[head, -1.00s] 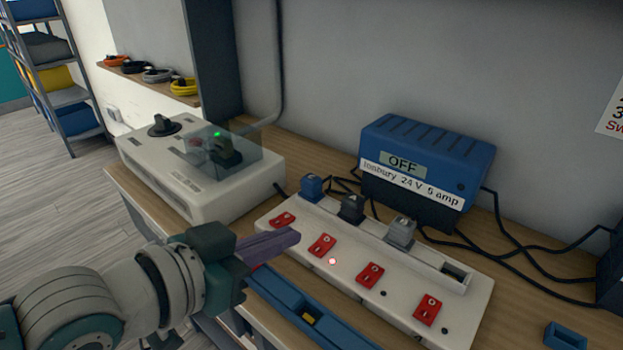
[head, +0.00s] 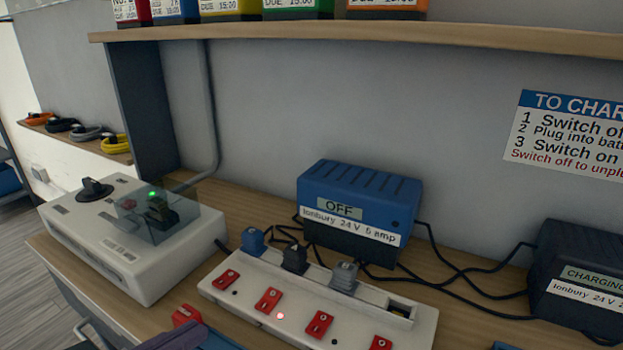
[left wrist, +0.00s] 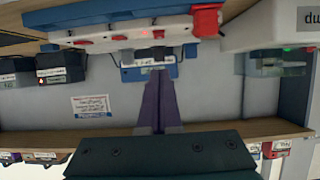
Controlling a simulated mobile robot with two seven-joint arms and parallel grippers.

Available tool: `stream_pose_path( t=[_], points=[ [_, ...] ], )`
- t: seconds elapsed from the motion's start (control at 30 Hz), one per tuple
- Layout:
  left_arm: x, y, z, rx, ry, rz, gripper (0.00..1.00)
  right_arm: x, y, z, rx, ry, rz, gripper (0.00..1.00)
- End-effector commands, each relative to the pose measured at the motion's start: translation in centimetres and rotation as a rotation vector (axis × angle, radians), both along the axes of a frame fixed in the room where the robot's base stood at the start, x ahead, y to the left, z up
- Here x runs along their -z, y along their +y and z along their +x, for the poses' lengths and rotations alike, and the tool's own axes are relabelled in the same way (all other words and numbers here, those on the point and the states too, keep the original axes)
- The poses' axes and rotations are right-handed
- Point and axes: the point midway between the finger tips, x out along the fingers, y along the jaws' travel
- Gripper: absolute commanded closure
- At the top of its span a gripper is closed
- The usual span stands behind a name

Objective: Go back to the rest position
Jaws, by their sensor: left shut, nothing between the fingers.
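My left gripper shows in the left wrist view (left wrist: 160,92), where its two purple fingers lie together, shut and empty. In the head view only a purple part of it (head: 168,339) shows at the bottom edge, left of the socket strip, and the fingertips cannot be made out there. The white socket strip (head: 258,312) lies on the bench with red switches and a blue, a black and a grey plug in it. The blue charger (head: 352,205) behind it reads OFF. My right gripper is not in view.
A white box (head: 110,262) with a black knob and a clear cover stands at the left. A dark charger (head: 585,300) reading CHARGING stands at the right. A shelf (head: 330,37) with coloured boxes runs above. Black cables cross the bench. A red block (head: 186,315) is near the front edge.

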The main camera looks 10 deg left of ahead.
Motion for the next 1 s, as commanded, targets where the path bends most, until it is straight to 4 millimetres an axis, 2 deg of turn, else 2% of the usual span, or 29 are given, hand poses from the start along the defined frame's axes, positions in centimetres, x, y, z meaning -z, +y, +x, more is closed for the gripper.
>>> stream_pose_path(
  t=[0.13, 0.27, 0.4, 0.67, 0.7, 0.87, 1.0],
  points=[
    [-2.3, -1.2, -1.2, -0.008, 0.114, 0.033, 1.00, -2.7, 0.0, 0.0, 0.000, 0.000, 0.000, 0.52],
    [-5.1, -1.8, -3.8, -0.036, 0.304, 0.100, 1.00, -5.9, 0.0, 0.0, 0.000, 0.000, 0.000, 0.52],
    [-8.0, -1.1, -7.4, -0.083, 0.510, 0.172, 1.00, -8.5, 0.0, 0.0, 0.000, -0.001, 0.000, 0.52],
    [-14.0, 1.3, -15.2, -0.192, 0.847, 0.248, 1.00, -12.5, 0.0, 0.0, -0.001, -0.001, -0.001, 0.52],
    [-15.9, 1.3, -15.0, -0.186, 0.842, 0.251, 1.00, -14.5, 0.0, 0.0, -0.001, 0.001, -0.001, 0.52],
    [-21.1, 1.3, -14.9, -0.185, 0.840, 0.252, 1.00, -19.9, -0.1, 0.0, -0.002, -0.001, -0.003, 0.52],
    [-26.7, 1.2, -14.9, -0.184, 0.839, 0.252, 1.00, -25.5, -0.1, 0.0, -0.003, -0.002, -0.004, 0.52]
  ],
)
